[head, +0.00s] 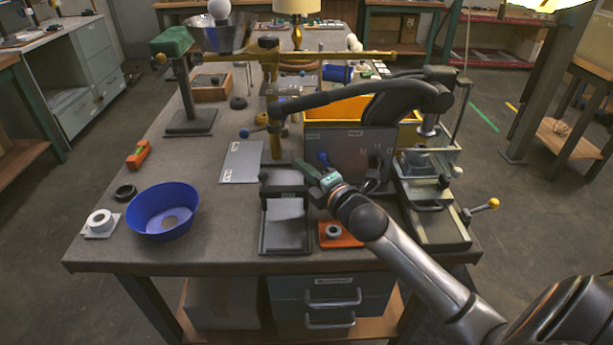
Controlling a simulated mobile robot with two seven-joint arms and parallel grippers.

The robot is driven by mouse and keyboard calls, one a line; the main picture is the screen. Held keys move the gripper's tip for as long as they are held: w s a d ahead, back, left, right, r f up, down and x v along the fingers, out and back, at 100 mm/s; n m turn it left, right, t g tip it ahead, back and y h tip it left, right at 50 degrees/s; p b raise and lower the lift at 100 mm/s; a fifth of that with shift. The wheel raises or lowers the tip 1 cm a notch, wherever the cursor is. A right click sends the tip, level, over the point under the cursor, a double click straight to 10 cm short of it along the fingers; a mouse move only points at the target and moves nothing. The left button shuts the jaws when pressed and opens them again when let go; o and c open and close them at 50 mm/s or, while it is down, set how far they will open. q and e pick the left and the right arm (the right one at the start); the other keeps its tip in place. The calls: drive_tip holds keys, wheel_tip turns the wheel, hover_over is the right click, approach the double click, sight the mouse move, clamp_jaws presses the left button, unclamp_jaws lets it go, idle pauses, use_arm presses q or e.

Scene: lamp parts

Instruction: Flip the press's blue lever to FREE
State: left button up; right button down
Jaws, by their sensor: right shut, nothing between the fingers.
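The press's grey front panel (345,150) stands near the middle of the bench, with small pale labels along its top that are too small to read. The blue lever (323,158) is on the left part of this panel, leaning up and to the left. My right gripper (306,172) is just below and in front of the lever, pointing left. It is shut and empty. Contact with the lever cannot be made out. My left gripper is not in view.
A long dark arm (330,97) and a brass post (275,140) stand close above and left of my gripper. A grey tray (285,235) and an orange plate (336,240) lie in front. A blue bowl (163,222) stands left, with clear bench between.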

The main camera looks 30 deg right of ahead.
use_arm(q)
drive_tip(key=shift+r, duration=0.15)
use_arm(e)
drive_tip(key=shift+s+d+r, duration=0.15)
drive_tip(key=shift+s+d, duration=0.15)
drive_tip(key=shift+d, duration=0.3)
drive_tip(key=shift+s+d+r, duration=0.15)
drive_tip(key=shift+s+d, duration=0.1)
drive_tip(key=shift+d, duration=0.35)
